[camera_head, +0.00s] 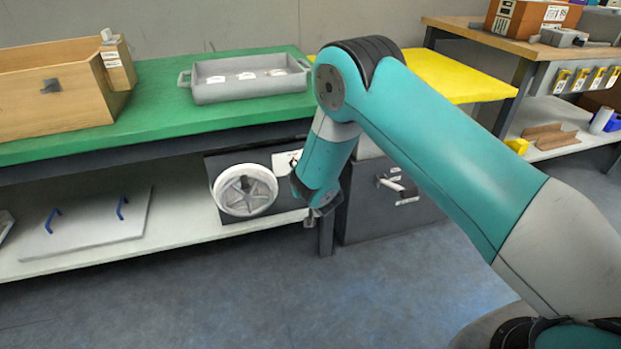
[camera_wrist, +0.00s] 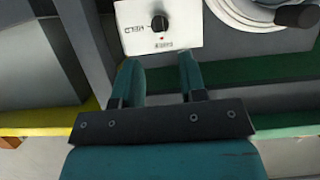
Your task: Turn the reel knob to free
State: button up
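The reel knob (camera_wrist: 159,23) is a small black knob on a white plate (camera_wrist: 185,35), at the top of the wrist view. A red dot sits just below it, with small print beside and beneath that I cannot read surely. The plate also shows in the head view (camera_head: 286,161), where the knob cannot be made out. The round white reel (camera_head: 245,190) is beside the plate; its edge shows in the wrist view (camera_wrist: 240,14). My gripper (camera_wrist: 160,60) is open and empty, its two fingers apart, lined up below the knob and not touching it.
A black handle (camera_wrist: 298,16) stands out from the reel. The green bench top (camera_head: 150,100) with a grey tray (camera_head: 250,91) and wooden box (camera_head: 50,100) is above. A lower shelf (camera_head: 180,228) holds a panel with blue handles (camera_head: 88,225). The floor in front is clear.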

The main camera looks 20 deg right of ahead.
jog(key=v, duration=0.8)
jog(key=shift+s, duration=0.15)
